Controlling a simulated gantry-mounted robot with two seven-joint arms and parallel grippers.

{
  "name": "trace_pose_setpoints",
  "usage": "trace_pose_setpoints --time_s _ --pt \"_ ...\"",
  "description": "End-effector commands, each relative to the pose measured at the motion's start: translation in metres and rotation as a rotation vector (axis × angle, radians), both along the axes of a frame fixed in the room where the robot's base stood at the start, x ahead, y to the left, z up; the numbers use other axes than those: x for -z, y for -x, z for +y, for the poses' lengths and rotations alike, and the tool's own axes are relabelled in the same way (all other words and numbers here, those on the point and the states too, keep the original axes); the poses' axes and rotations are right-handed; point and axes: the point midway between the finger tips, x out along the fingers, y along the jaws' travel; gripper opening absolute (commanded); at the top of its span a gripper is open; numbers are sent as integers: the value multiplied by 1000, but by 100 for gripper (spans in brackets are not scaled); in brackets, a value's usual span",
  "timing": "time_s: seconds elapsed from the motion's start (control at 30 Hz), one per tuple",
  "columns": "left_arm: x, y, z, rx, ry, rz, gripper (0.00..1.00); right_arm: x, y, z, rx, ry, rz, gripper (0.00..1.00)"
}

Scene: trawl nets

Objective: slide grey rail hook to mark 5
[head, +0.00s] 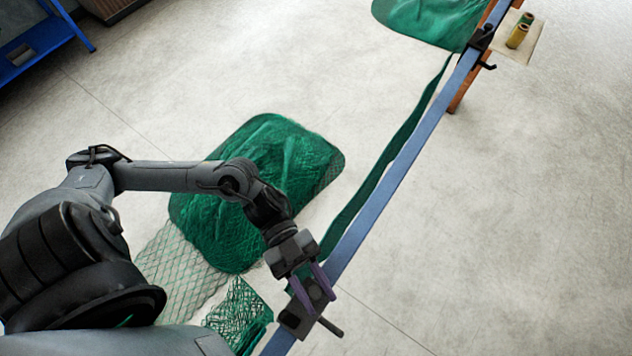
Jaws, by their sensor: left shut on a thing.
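The blue rail (385,190) runs diagonally from the bottom centre to the upper right. A dark grey rail hook (296,322) sits on its near part, with a short peg sticking out to the right. My left gripper (313,288) has its purple fingers closed on this grey rail hook, and they partly cover it. A second, darker hook (482,40) sits on the far part of the rail, well apart from my gripper. I cannot make out any numbered marks on the rail. My right gripper is out of view.
Green netting (265,165) lies on the floor left of the rail, and more netting (430,18) lies at the top. A green strip runs along the rail's left side. Spools (517,37) stand at the upper right. The floor right of the rail is clear.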

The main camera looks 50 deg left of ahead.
Motion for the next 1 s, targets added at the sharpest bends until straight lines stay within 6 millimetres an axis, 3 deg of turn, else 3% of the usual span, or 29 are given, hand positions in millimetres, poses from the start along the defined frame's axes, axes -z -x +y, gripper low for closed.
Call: trace_pose_setpoints --time_s 0.03,0.07,0.13,0.57,1.0 --pt "1 4 0 10 -1 7 0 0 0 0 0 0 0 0" --pt "1 4 0 10 -1 7 37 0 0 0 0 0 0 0" --pt "1 4 0 10 -1 8 48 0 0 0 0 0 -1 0" --pt "2 0 7 3 -4 5 49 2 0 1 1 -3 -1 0" --pt "3 -13 74 4 -7 8 49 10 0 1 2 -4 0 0"
